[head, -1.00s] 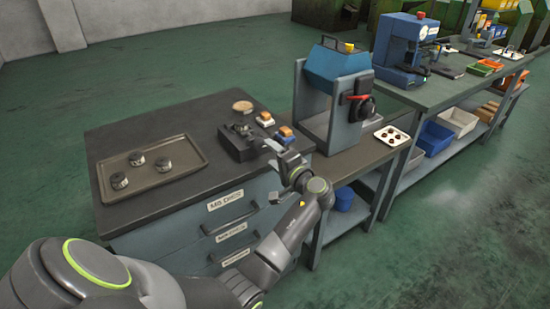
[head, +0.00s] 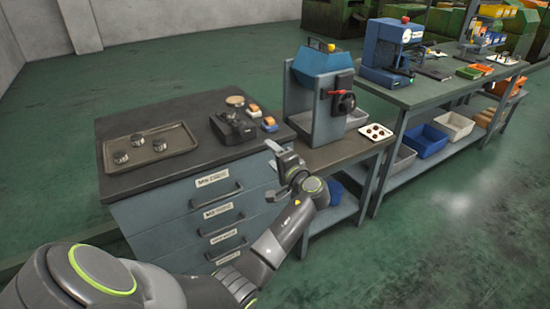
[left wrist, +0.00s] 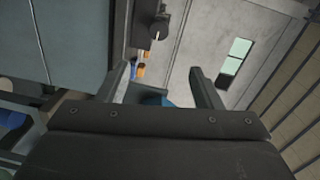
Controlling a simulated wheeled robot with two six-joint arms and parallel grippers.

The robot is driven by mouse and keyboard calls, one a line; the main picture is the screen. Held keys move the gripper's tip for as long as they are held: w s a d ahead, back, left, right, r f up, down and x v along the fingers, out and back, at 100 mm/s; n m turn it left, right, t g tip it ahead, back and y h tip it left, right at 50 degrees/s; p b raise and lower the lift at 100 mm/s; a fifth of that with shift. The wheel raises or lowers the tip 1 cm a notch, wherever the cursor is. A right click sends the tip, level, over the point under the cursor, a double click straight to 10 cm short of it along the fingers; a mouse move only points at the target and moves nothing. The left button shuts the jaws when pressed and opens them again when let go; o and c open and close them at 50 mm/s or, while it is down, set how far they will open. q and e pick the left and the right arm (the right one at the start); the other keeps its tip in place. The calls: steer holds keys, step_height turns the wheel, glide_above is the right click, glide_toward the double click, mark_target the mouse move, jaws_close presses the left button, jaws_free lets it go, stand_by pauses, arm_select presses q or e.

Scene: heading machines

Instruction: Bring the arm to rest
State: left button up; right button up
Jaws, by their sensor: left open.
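My left arm (head: 271,246) comes in from the lower left of the head view and reaches up to the front of the drawer cabinet (head: 165,230). My left gripper (head: 276,153) is near the cabinet's front right corner, a little off its edge. In the left wrist view the two fingers (left wrist: 160,85) stand apart with nothing between them. My right gripper is in neither view.
A tray (head: 128,187) with several dark round parts lies on the cabinet top. A blue-grey machine (head: 318,90) stands on a lower bench to the right. The green floor (head: 450,250) at right is clear.

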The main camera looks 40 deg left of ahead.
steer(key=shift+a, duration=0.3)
